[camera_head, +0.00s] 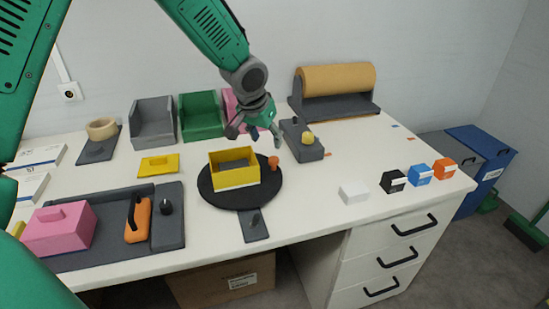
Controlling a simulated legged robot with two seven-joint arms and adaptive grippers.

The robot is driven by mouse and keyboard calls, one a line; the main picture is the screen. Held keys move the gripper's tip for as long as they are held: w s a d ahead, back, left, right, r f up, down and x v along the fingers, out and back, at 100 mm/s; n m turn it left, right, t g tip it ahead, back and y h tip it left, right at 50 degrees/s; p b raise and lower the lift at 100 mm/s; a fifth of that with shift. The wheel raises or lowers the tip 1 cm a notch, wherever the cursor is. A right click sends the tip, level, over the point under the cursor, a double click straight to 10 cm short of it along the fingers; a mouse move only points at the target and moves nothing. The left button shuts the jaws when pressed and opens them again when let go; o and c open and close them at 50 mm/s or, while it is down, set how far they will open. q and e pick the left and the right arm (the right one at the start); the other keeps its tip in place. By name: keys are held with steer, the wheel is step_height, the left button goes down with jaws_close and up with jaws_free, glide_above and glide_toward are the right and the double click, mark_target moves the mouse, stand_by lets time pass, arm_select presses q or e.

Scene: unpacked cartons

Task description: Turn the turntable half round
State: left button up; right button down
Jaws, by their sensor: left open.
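The turntable (219,199) is a black round disc on the white table, with a yellow open-topped box (234,177) standing on it. An orange knob (273,162) sits at the disc's right rear edge. A dark grey plate (252,226) with a small black peg sticks out from under the disc's front. My left gripper (254,137) is open and empty, above and behind the box, with its fingers pointing down; it looks apart from the knob. My right gripper is not in view.
Grey and green bins (201,117) and a brown roll (336,78) line the back. A pink block (59,229) and an orange-handled tool (138,222) lie left. Small blocks (419,175) stand at right.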

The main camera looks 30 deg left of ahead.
mark_target(273, 159)
arm_select(q)
steer(key=x, duration=0.5)
steer(key=b+x, duration=0.1)
steer(key=x, duration=0.4)
steer(key=shift+w+a+f, duration=0.15)
steer(key=shift+a, duration=0.1)
steer(key=shift+d, duration=0.1)
steer(key=shift+d, duration=0.1)
steer(key=shift+c, duration=0.9)
jaws_close()
